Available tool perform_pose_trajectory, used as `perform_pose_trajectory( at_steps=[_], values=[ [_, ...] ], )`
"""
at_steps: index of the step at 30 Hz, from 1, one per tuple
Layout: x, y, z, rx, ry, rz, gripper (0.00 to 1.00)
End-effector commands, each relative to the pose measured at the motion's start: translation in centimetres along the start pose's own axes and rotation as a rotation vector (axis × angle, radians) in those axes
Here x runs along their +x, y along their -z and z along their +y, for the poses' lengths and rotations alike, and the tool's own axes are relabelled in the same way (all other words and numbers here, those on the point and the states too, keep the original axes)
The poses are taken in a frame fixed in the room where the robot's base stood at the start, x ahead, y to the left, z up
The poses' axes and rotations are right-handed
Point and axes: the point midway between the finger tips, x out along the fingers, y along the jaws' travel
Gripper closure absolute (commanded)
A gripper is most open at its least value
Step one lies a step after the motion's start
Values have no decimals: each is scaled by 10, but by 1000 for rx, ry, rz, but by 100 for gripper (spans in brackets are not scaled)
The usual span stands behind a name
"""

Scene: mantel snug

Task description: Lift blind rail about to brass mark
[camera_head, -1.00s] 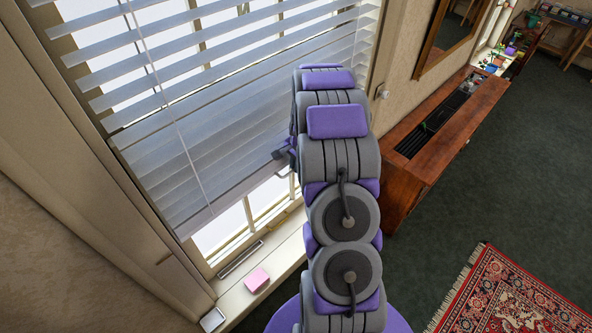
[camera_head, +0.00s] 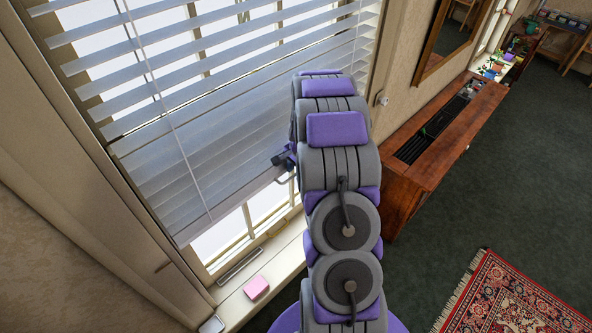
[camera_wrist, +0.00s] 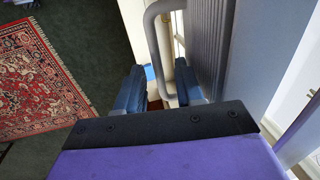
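The white slatted blind (camera_head: 190,130) hangs across the window with its lower slats bunched close. Its bottom rail (camera_head: 225,211) stands above the sill, with bright glass showing below. A grey loop handle (camera_head: 287,178) sticks out at the rail's right part. My gripper (camera_head: 283,160) is at this handle, mostly hidden behind my arm. In the wrist view the handle's bar (camera_wrist: 160,55) passes between the two dark fingers of my gripper (camera_wrist: 160,88). The fingers stand apart, with gaps beside the bar. I cannot make out a brass mark.
A wooden cabinet (camera_head: 430,150) stands right of the window. A red patterned rug (camera_head: 515,300) lies on the open dark green floor.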

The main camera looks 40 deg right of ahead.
Motion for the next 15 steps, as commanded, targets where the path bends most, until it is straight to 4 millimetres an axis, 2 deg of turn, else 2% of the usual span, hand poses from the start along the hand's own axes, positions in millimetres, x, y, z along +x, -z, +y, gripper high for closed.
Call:
perform_pose_trajectory(
  at_steps=[5, 15],
  values=[
    [-18, 1, 0, 1, 3, 3, 63],
    [-92, 2, -1, -1, 4, 4, 63]
  ],
)
